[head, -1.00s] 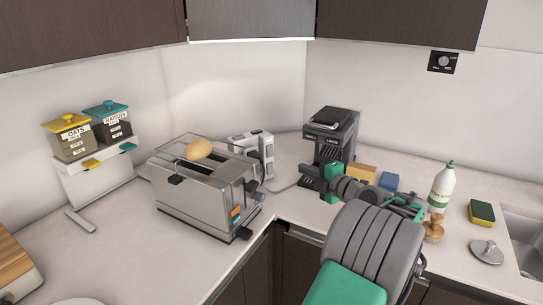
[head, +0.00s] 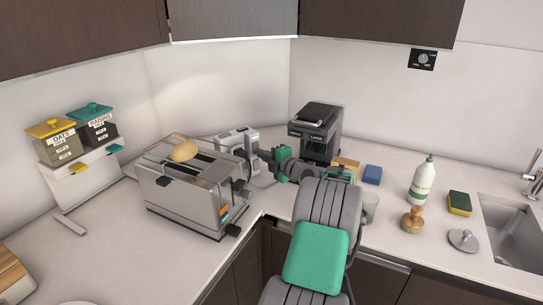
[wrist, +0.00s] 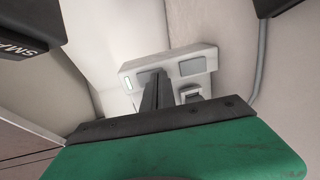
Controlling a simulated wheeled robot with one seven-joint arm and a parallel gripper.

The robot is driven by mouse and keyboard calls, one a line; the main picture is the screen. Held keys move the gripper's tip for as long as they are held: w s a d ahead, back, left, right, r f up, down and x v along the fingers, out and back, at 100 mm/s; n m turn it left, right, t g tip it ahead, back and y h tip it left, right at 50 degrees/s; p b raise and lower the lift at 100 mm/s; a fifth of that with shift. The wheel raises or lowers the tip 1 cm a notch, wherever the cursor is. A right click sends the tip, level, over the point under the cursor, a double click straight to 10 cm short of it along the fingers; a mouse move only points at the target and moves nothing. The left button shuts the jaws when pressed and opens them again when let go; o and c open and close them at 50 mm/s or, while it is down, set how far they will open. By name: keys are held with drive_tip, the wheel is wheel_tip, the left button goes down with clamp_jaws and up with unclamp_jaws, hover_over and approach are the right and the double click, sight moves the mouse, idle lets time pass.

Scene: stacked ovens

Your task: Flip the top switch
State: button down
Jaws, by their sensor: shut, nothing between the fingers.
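A pale grey box-shaped unit (head: 238,140) with darker rectangular panels stands in the counter corner, behind the toaster. It is probably the unit with the switches, but no switch is clear in the head view. In the wrist view the unit (wrist: 170,66) shows grey rectangles on its face, a small light patch at its left end and a small block below. I cannot tell which part is the top switch. My gripper (head: 267,156) is shut and empty, just right of the unit. Its dark fingers (wrist: 155,92) overlap the unit in the wrist view; contact cannot be told.
A steel toaster (head: 195,188) with a bread-coloured item on top stands left of my gripper. A black coffee machine (head: 315,135) stands close on the right. A white bottle (head: 423,180), a sponge (head: 459,203) and the sink are farther right.

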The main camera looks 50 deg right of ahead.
drive_tip(key=shift+w, duration=0.25)
drive_tip(key=shift+f, duration=0.1)
drive_tip(key=s+b, duration=0.1)
drive_tip(key=b, duration=0.1)
drive_tip(key=s+f+b, duration=0.1)
drive_tip(key=b, duration=0.2)
drive_tip(key=s+b, duration=0.1)
drive_tip(key=b, duration=0.2)
drive_tip(key=shift+a+f+t, duration=0.15)
drive_tip(key=shift+f+t, duration=0.15)
drive_tip(key=s, duration=0.3)
drive_tip(key=s+a+b, duration=0.1)
drive_tip(key=s, duration=0.6)
drive_tip(key=shift+s+a+f, duration=0.15)
drive_tip(key=shift+s+a, duration=0.1)
drive_tip(key=shift+a, duration=0.1)
